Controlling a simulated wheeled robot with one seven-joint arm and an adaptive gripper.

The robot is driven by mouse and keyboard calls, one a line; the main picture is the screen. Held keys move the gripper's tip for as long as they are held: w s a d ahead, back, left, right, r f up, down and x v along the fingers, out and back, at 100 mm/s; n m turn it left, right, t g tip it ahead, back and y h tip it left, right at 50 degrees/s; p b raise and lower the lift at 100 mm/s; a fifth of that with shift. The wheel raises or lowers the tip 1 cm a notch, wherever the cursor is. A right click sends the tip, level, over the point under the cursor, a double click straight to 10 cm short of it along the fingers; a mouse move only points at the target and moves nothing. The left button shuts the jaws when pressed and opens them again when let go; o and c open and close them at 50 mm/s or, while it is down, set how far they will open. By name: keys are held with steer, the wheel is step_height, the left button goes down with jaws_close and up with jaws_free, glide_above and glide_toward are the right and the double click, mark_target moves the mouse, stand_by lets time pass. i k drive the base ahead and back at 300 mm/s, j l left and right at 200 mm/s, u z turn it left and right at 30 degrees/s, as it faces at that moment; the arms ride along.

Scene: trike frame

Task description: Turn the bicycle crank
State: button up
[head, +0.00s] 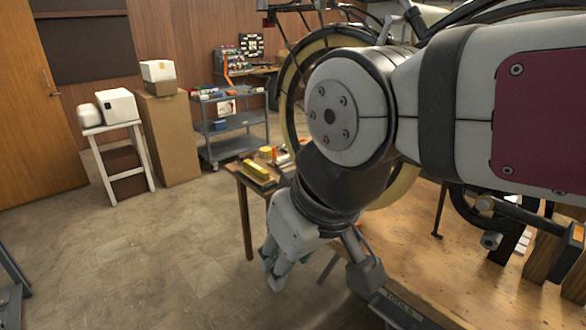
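My arm crosses the right half of the head view and hides much of the trike. My gripper (270,262) hangs at the lower middle, off the near left edge of the workbench, pointing down and left. A large wheel (290,75) with a pale yellow rim stands behind my arm. A dark curved ring (462,207) and a dark bar (520,212) show below my arm at right. I cannot tell whether either belongs to the crank.
A grey cart (232,145), cardboard box (170,140) and white stool (120,165) stand behind.

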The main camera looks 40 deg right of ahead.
mark_target(515, 217)
steer(key=k+z, duration=0.1)
steer(key=z, duration=1.45)
steer(key=j+z, duration=1)
steer(key=i, duration=0.3)
steer(key=k+z, duration=0.2)
steer(key=k, duration=0.65)
steer(key=i+l, duration=0.15)
steer(key=l, duration=0.15)
steer(key=i+l, duration=0.15)
steer(key=l, duration=0.15)
